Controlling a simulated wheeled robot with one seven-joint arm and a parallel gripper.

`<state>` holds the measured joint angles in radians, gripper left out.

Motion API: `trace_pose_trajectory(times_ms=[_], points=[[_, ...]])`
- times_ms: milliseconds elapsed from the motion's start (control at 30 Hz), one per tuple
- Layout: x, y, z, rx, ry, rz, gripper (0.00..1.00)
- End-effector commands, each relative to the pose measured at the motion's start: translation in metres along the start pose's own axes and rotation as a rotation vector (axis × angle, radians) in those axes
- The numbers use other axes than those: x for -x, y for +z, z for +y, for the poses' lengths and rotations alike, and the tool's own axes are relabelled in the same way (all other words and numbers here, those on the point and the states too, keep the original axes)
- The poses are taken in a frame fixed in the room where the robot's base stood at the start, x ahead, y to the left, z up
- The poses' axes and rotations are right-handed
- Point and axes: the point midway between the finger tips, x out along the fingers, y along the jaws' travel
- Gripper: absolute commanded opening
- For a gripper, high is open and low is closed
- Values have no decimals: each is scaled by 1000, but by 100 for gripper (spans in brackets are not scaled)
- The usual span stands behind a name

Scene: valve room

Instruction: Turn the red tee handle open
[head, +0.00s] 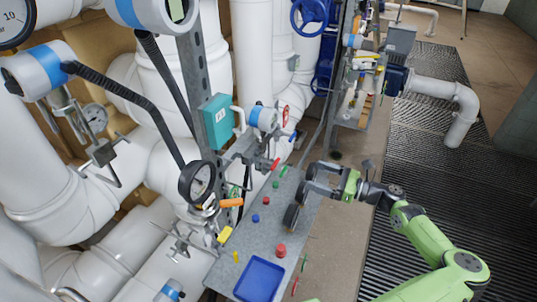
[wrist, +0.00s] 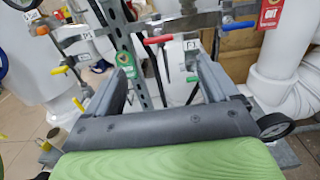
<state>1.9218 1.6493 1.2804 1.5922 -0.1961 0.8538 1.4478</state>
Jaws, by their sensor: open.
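The red handle (head: 275,164) is on the pipework above the far left end of the grey bench. In the wrist view the red handle (wrist: 158,39) looks like a short bar lying roughly level, beyond and above the gap between my fingers. My gripper (head: 302,194) is open and empty, over the right edge of the bench, to the right of and nearer than the handle. My gripper (wrist: 164,66) shows its two grey fingers apart in the wrist view. They do not touch the handle. The handle's stem is hard to make out.
An orange handle (head: 231,202) is nearer. The grey bench (head: 232,262) bears several coloured knobs and a blue tray (head: 259,279). Floor grating (head: 425,200) lies right.

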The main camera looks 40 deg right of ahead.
Motion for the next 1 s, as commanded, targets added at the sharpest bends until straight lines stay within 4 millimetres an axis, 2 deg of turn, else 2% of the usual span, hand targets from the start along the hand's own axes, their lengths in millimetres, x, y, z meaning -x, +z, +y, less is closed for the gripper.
trace_pose_trajectory(times_ms=[400, 533, 700, 933, 967, 1000], points=[[-105, 0, 3, 1, 9, 2, 87], [-131, 0, 3, 2, 7, 2, 87], [-147, -1, 2, 3, 4, 4, 87], [-149, -1, 2, 3, 4, 4, 87], [-149, -1, 2, 3, 4, 4, 86], [-148, -1, 2, 3, 4, 4, 80]])
